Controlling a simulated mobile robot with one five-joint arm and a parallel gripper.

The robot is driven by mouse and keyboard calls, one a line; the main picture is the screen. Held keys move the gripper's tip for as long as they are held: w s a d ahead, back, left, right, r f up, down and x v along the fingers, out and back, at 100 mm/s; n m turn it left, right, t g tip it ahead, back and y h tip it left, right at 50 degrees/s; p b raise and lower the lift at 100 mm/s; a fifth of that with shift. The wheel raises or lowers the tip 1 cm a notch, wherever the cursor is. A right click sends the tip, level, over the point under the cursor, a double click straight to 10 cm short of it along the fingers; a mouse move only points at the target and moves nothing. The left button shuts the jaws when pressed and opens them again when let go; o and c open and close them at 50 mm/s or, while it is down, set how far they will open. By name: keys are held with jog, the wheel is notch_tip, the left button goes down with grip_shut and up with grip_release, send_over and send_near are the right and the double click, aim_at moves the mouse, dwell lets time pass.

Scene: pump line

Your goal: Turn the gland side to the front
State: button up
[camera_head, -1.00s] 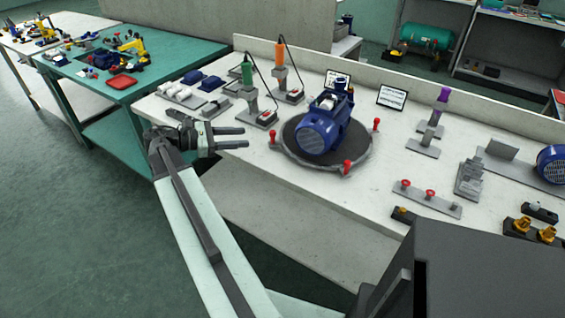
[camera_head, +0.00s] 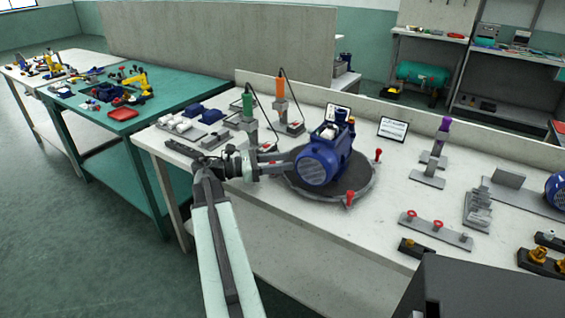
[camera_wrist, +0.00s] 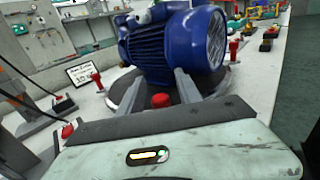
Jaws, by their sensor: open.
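A blue pump (camera_head: 318,162) sits on a round dark turntable (camera_head: 325,193) on the white bench. Its finned round end faces front-left in the head view. Red-topped handles stand on the turntable's rim, one at the front (camera_head: 350,198) and one at the right (camera_head: 379,155). My gripper (camera_head: 287,163) is open at the turntable's left edge. In the wrist view, a red handle (camera_wrist: 160,100) shows between my two fingers, with gaps on both sides. The pump also shows just beyond them in the wrist view (camera_wrist: 165,50). I cannot tell which side carries the gland.
Green (camera_head: 248,105) and orange (camera_head: 281,90) tools stand on holders behind my gripper. A small sign (camera_head: 393,128) and a purple-topped tool (camera_head: 442,135) stand behind and right of the turntable. A plate with red knobs (camera_head: 436,231) lies at front right.

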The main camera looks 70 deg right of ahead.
grip_shut()
dwell(1.4)
